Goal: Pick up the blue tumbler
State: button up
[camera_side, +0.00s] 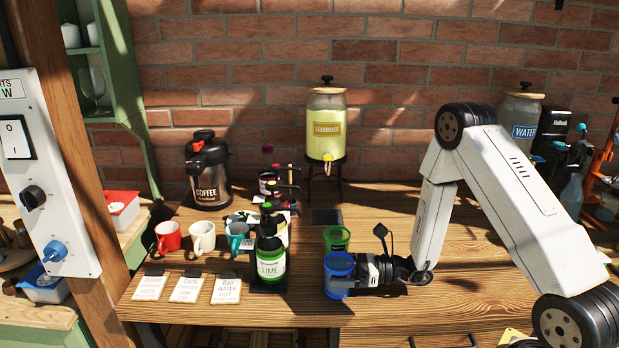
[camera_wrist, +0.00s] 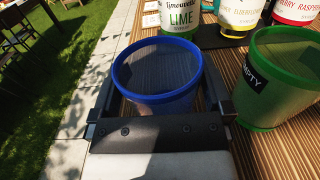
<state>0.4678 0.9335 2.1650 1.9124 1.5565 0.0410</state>
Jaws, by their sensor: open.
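The blue tumbler (camera_side: 339,272) stands upright near the front edge of the table, just left of my gripper (camera_side: 350,277) in the side view. In the wrist view the blue tumbler (camera_wrist: 157,72) sits between the two fingers of my gripper (camera_wrist: 162,108). One finger is on each side of it, and the jaws are open. I cannot tell whether either finger touches the tumbler. The tumbler looks empty in the wrist view.
A green tumbler (camera_side: 336,239) stands close behind the blue one; in the wrist view it is right beside the right finger. A lime bottle (camera_side: 271,262) stands to the left. Several mugs (camera_side: 202,237) and cards (camera_side: 189,287) lie farther left. A lemonade dispenser (camera_side: 326,125) stands behind.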

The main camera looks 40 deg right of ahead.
dwell(0.4)
jog(key=c, duration=0.9)
jog(key=shift+r, duration=0.15)
jog(key=shift+r, duration=4.85)
